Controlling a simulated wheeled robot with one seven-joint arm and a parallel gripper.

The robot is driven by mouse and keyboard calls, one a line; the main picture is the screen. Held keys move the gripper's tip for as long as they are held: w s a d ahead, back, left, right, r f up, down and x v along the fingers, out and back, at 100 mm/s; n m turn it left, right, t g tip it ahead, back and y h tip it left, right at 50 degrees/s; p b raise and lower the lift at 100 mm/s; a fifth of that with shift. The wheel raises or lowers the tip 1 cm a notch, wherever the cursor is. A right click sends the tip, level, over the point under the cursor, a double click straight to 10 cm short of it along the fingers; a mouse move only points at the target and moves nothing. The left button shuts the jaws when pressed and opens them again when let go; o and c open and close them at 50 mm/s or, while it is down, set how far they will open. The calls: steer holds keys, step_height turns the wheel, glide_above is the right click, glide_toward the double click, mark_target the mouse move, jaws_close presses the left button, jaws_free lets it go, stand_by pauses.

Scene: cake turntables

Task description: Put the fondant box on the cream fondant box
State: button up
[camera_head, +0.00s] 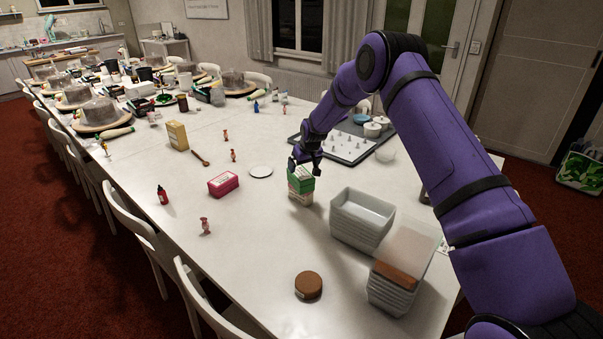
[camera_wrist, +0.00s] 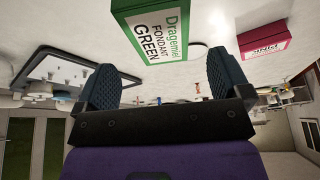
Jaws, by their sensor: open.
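The green fondant box (camera_head: 301,180), with a white label reading "FONDANT GREEN", sits on top of a pale, cream-coloured box (camera_head: 300,198) on the table. The two look stacked, edges roughly in line. My gripper (camera_head: 305,163) is just above and behind the green box. In the wrist view the green box (camera_wrist: 155,32) lies past the fingertips of my open gripper (camera_wrist: 162,75), with nothing held between the fingers. The pale box cannot be made out in the wrist view.
A pink box (camera_head: 223,184) and a white disc (camera_head: 261,171) lie to the left. Stacked clear tubs (camera_head: 362,218) stand close on the right, with a brown round tin (camera_head: 308,285) in front. A dark tray (camera_head: 345,148) is behind. The table left of the stack is mostly clear.

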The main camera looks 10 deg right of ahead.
steer(key=shift+v, duration=2.2)
steer(key=s+d+r, duration=0.1)
steer(key=s+r, duration=0.9)
steer(key=r, duration=0.5)
steer(key=s+d+r, duration=0.2)
steer(key=s+r, duration=0.9)
steer(key=r, duration=0.3)
steer(key=s+d+r+m+t+h, duration=0.1)
steer(key=s+r, duration=0.3)
steer(key=s, duration=0.6)
steer(key=s+d+r+m, duration=0.1)
steer(key=s+r, duration=0.2)
steer(key=s, duration=0.6)
steer(key=s+f, duration=0.2)
steer(key=s, duration=1.6)
steer(key=shift+d+f+m, duration=0.2)
steer(key=shift+d+m, duration=0.1)
steer(key=shift+d, duration=0.05)
